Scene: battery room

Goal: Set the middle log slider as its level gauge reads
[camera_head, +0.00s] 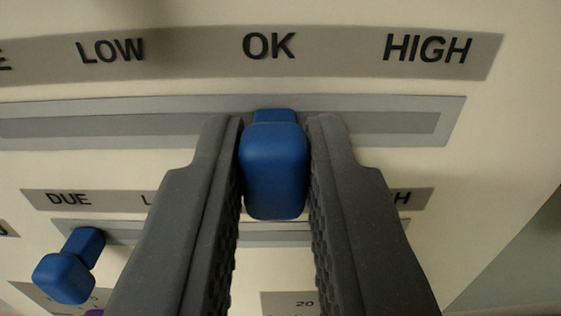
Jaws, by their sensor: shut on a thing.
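A blue slider knob (273,172) sits in the upper slot (400,123), right below the OK mark (269,46). My gripper (275,150) is shut on this knob, with one dark finger on each side. The label strip above reads LOW (111,50), OK and HIGH (428,49), with a cut-off word at the left edge. I cannot tell from this view which row is the middle one. No level gauge can be made out.
A second blue knob (66,277) stands at the lower left, near the DUE mark (68,199) of the lower strip. My fingers hide much of that strip. A partly cut-off plate with "20" (304,303) shows at the bottom. The panel's right edge slants at the lower right.

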